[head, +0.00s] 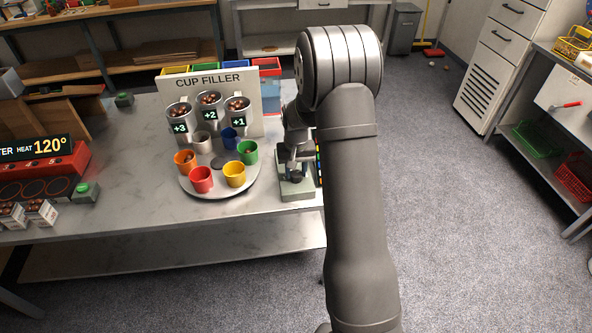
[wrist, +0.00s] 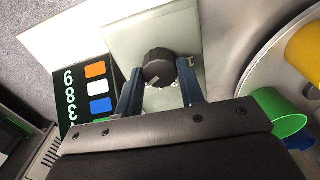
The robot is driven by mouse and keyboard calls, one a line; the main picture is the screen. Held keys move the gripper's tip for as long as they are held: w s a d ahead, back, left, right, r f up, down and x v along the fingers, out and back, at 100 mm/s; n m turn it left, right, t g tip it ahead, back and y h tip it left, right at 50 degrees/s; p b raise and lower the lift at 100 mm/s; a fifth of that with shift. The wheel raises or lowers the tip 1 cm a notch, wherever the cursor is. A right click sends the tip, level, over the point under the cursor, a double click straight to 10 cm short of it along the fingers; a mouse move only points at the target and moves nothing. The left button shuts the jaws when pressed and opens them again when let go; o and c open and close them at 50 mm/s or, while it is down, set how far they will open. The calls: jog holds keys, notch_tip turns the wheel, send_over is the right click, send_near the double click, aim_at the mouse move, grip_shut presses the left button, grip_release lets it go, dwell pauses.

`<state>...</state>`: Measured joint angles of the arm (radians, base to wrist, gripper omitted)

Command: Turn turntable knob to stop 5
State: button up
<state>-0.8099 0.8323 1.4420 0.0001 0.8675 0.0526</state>
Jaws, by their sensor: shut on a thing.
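The dark round knob (wrist: 158,66) stands on a pale grey-green box, the knob base (wrist: 125,35), at the right end of the bench. My gripper (wrist: 160,82) is shut on the knob, one blue-grey finger on each side. In the head view my gripper (head: 296,165) is over the same base, and my arm hides part of it. A small light mark shows on the knob; which stop it marks I cannot tell. The round turntable (head: 220,192) left of the base carries several coloured cups, among them red (head: 201,180), yellow (head: 234,175) and green (head: 248,152).
The CUP FILLER board (head: 243,85) stands behind the turntable with chestnut-filled tubes marked +3, +2 and +1. A black panel (wrist: 83,95) with numbers and coloured squares adjoins the knob base. A red heater (head: 55,165) is at the left. The bench front (head: 180,222) is clear.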

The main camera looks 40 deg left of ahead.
aim_at(296, 173)
jog(key=shift+n, duration=1.6)
jog(key=o, duration=1)
notch_tip(296, 173, up, 18)
jog(key=shift+f, duration=0.25)
